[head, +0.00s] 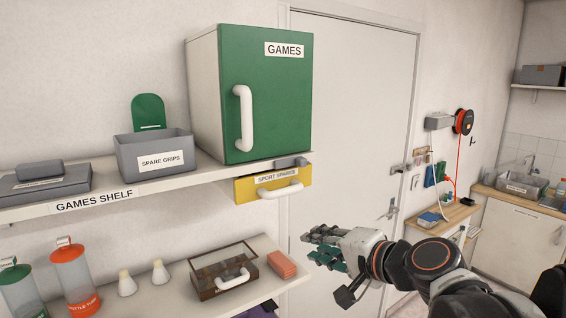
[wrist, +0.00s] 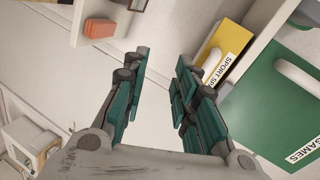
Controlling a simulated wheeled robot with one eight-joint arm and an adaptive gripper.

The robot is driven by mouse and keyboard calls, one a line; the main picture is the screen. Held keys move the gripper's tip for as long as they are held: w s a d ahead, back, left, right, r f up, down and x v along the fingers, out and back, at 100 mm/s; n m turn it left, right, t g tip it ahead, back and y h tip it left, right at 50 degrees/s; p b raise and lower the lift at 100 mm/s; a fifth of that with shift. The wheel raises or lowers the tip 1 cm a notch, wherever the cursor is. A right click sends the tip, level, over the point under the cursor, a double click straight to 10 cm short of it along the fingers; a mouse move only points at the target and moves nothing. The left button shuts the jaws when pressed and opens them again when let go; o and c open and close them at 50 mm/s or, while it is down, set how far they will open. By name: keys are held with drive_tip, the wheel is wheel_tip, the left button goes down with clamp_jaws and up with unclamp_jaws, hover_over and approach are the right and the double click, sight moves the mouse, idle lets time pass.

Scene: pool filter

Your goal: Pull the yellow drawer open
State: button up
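The yellow drawer (head: 245,190), labelled SPORT SPARES, hangs under the games shelf below the green cabinet and looks closed. Its white handle (head: 281,190) is on the front.
The green GAMES cabinet (head: 270,110) with a white handle stands on the games shelf (head: 110,203) above the drawer. A white door (head: 350,110) is behind my gripper.

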drive_tip(key=m+t+p, duration=0.1)
drive_tip(key=m+p, duration=0.1)
drive_tip(key=p, duration=0.2)
approach(285, 193)
drive_tip(key=s+d, duration=0.2)
drive_tip(key=s, duration=0.1)
drive_tip(key=y, duration=0.1)
drive_tip(key=x, duration=1.4)
drive_tip(key=shift+w+r+p, duration=0.1)
drive_tip(key=shift+w+p, duration=0.2)
drive_tip(key=shift+w, duration=0.1)
drive_tip(key=shift+d, duration=0.1)
clamp_jaws()
